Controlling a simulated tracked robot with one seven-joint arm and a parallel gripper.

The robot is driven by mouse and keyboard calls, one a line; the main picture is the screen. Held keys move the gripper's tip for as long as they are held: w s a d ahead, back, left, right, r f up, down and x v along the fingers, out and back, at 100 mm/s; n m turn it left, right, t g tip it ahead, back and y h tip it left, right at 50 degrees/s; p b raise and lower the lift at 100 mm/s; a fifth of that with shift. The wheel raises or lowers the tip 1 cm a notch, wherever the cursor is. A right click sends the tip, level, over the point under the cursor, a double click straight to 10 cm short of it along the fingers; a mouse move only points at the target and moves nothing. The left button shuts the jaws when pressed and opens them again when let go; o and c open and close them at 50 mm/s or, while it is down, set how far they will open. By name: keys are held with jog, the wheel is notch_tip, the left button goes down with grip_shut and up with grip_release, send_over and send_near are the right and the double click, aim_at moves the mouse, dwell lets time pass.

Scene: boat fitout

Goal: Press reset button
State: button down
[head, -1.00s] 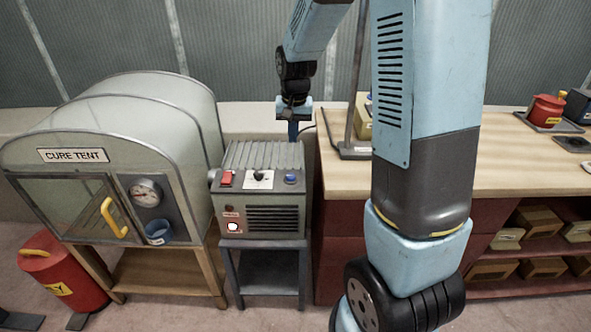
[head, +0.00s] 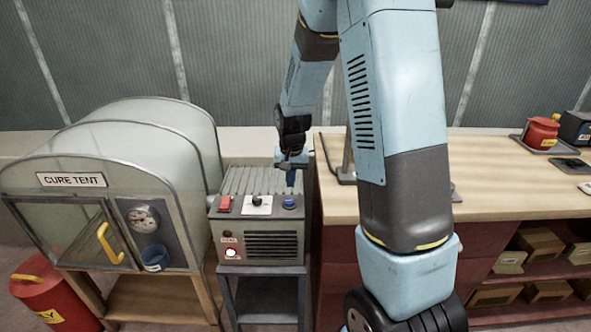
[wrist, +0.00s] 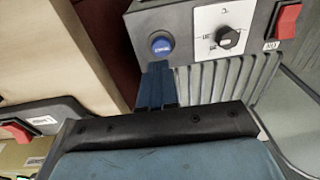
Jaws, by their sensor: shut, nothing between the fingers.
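The blue button (head: 290,204) sits at the right end of the sloped control panel on a grey metal unit (head: 272,247). It also shows in the wrist view (wrist: 161,45), with small white lettering too blurred to read. My gripper (head: 291,182) is shut and empty, pointing down just above and behind the button over the unit's ribbed top. In the wrist view its blue fingers (wrist: 157,75) are together, their tips just short of the button. I cannot tell whether they touch it.
A dial knob (head: 259,201) and a red switch (head: 224,204) share the panel. A lit lamp (head: 231,254) is on the unit's front. The cure tent (head: 120,125) stands close on the left, and a wooden workbench (head: 490,185) on the right.

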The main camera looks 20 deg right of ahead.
aim_at(290, 203)
jog(key=shift+w+f, duration=0.15)
jog(key=shift+f, duration=1.6)
jog(key=shift+w+f, duration=0.15)
jog(key=shift+f, duration=1.55)
jog(key=shift+f, duration=0.55)
jog(key=shift+s+f, duration=0.4)
jog(key=shift+w+r, duration=0.2)
jog(key=shift+r, duration=0.4)
notch_tip(290, 203, up, 14)
jog(key=shift+s, duration=0.45)
jog(key=shift+f, duration=0.1)
